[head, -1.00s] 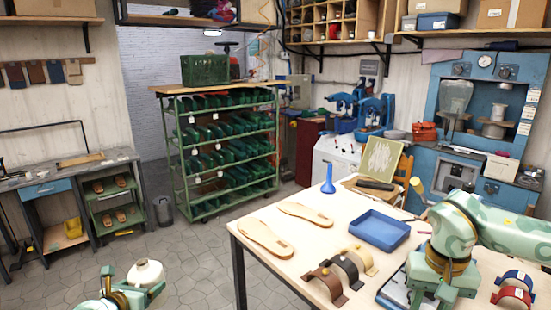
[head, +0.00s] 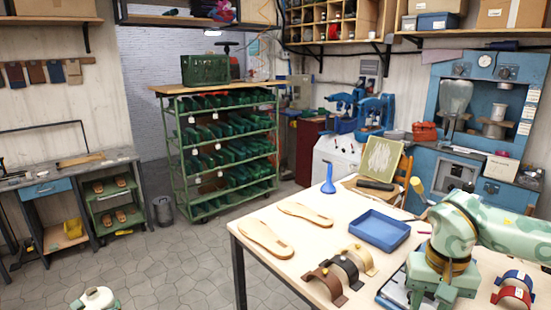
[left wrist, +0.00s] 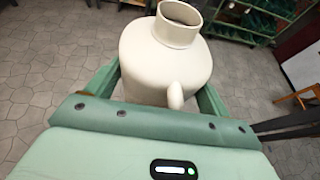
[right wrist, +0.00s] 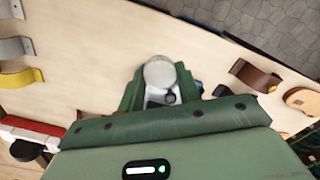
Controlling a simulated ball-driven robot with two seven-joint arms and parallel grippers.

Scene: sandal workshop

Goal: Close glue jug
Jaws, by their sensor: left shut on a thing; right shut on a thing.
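The cream glue jug (left wrist: 150,58) is held upright between my left gripper's fingers (left wrist: 158,90). Its round mouth (left wrist: 179,20) is uncovered, and its loop handle faces my wrist. In the head view only the top of the jug (head: 97,297) shows at the bottom left edge. My right gripper (right wrist: 160,88) is shut on a pale round piece that looks like the jug's cap (right wrist: 159,74), over the worktable. A small dark ring shows beside it. The right fingertips are hidden or cut off in the head view.
The worktable (head: 300,245) carries a blue tray (head: 380,230), sandal soles (head: 265,240), curved straps (head: 345,268) and a blue funnel-like piece (head: 328,180). A green shoe rack (head: 222,150) stands behind. The tiled floor (head: 170,265) left of the table is clear.

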